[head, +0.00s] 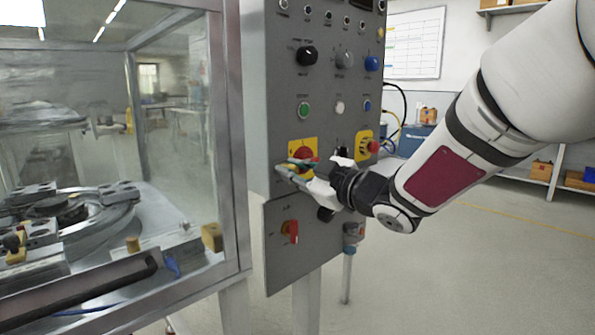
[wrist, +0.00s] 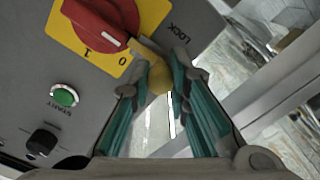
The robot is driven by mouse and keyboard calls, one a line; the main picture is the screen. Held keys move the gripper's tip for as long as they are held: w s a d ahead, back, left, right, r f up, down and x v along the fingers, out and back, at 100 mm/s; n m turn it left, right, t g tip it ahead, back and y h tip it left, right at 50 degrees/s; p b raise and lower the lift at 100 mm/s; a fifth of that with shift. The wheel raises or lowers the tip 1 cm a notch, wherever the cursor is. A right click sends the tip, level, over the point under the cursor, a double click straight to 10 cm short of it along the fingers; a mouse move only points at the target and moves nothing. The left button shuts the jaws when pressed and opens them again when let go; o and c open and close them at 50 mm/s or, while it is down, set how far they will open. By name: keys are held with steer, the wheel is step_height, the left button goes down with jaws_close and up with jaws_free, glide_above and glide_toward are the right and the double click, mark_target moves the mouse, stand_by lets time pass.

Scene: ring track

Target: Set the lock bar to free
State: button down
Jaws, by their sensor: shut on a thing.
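The lock bar (wrist: 157,77), a small brass-coloured piece, shows in the wrist view beside the red rotary switch (wrist: 102,20) and below the printed word LOCK. My gripper (wrist: 160,72) is shut on it, with a teal finger on each side. The switch sits on a yellow plate (wrist: 65,31) marked 0 and 1. The bar's near end touches or nearly touches the plate's corner; I cannot tell which.
The grey control panel (head: 330,105) carries several knobs and buttons, and a red-capped emergency stop (head: 373,146). A second red handle (head: 291,231) is below my gripper. A glazed machine enclosure (head: 232,150) stands close on the left. Open floor lies to the right.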

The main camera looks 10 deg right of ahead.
steer(key=shift+s+a+f, duration=0.1)
steer(key=shift+s+a, duration=0.2)
steer(key=shift+a, duration=0.2)
steer(key=c, duration=1.5)
jaws_free()
steer(key=shift+s, duration=0.1)
steer(key=v, duration=1.2)
